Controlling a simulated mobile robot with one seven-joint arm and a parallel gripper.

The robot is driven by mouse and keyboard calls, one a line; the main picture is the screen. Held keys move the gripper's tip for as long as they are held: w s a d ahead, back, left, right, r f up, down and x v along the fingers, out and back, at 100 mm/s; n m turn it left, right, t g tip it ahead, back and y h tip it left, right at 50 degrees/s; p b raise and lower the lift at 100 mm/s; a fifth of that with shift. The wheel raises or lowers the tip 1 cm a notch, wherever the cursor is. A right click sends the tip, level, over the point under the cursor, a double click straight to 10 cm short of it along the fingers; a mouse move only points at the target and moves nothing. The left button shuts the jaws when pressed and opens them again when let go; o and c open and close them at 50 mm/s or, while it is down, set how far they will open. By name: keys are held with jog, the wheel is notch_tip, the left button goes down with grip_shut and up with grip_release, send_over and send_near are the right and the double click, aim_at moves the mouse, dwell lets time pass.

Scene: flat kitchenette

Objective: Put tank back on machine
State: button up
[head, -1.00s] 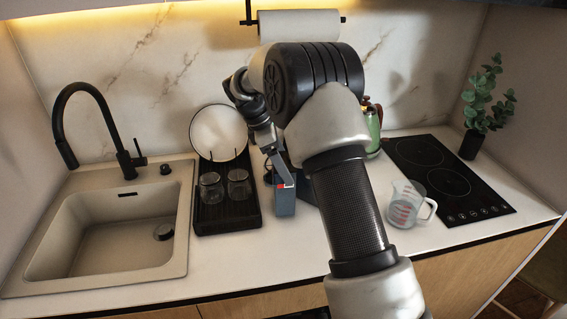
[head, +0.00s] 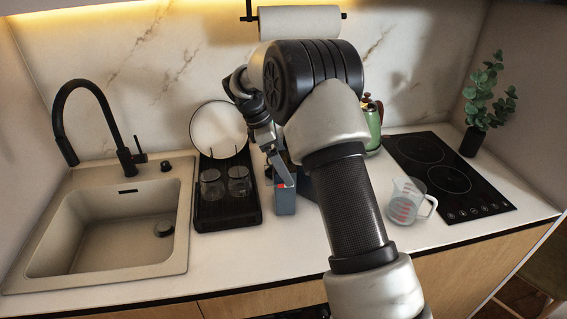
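A blue-grey tank (head: 285,200) stands upright at the middle of the counter, just right of the black drying tray. My gripper (head: 282,176) is at the top of the tank, with a red part showing there. The fingers are small and partly covered, so I cannot tell whether they are closed on the tank. A dark shape (head: 308,188) behind and right of the tank is mostly hidden by my arm; it may be the machine.
A black tray (head: 228,216) with two glasses and a plate is left of the tank, beside the sink (head: 115,230). A measuring jug (head: 407,202) stands right, by the black hob (head: 450,175). The counter front is clear.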

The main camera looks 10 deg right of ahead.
jog(key=d+v, duration=0.1)
jog(key=v, duration=1.2)
jog(key=s+d+r+m+t+y, duration=0.1)
jog(key=s+d+r+m, duration=0.1)
jog(key=s+r+m, duration=0.4)
jog(key=s+d+r+m+t+y, duration=0.1)
jog(key=s+r+m+t, duration=0.15)
jog(key=s, duration=0.75)
jog(key=s+d+r+m+t+y, duration=0.1)
jog(key=s+r+m, duration=0.15)
jog(key=s, duration=0.65)
jog(key=s+f+m+t+y, duration=0.1)
jog(key=s+f+m, duration=0.4)
jog(key=s, duration=0.4)
jog(key=shift+s+f+m+y, duration=0.2)
jog(key=shift+f+m+y, duration=0.15)
jog(key=shift+m, duration=0.25)
